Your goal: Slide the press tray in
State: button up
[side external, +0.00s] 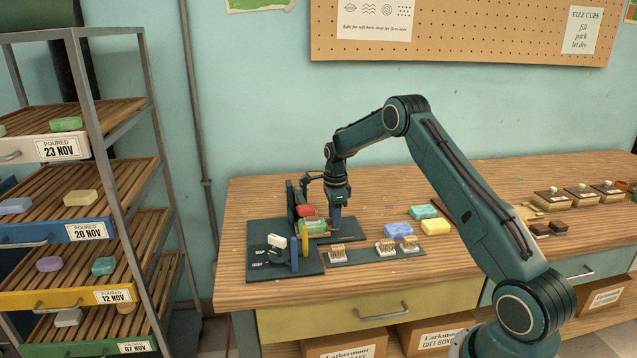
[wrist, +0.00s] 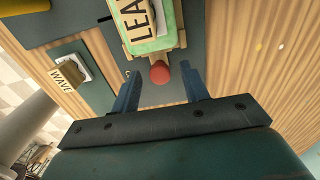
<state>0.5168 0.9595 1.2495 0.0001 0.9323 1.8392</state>
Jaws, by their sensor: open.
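The press tray (wrist: 182,38) shows at the top of the wrist view as a pale wooden slide with a red round knob (wrist: 159,73) at its near end. A green soap bar (wrist: 152,46) lies on it, under a block lettered "LEA…". In the side view the green soap (side external: 315,228) sits at the dark press (side external: 292,200), beside a red part (side external: 305,210). My gripper (wrist: 160,70) is open, with one finger on each side of the knob and a visible gap to both. In the side view my gripper (side external: 336,222) points down just right of the press.
A "WAVE" stamp (wrist: 66,76) stands left of my gripper in the wrist view. Several stamps (side external: 385,246) line a dark strip in front. Blue, teal and yellow soaps (side external: 397,229) lie to the right. A dark board (side external: 265,268) with upright posts is at front left.

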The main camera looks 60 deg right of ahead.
aim_at(321, 221)
grip_shut()
jog(key=shift+w+a, duration=1.55)
grip_release()
jog(key=shift+d+r, duration=0.1)
jog(key=shift+r, duration=0.05)
notch_tip(321, 221, up, 14)
jog(key=shift+f, duration=0.2)
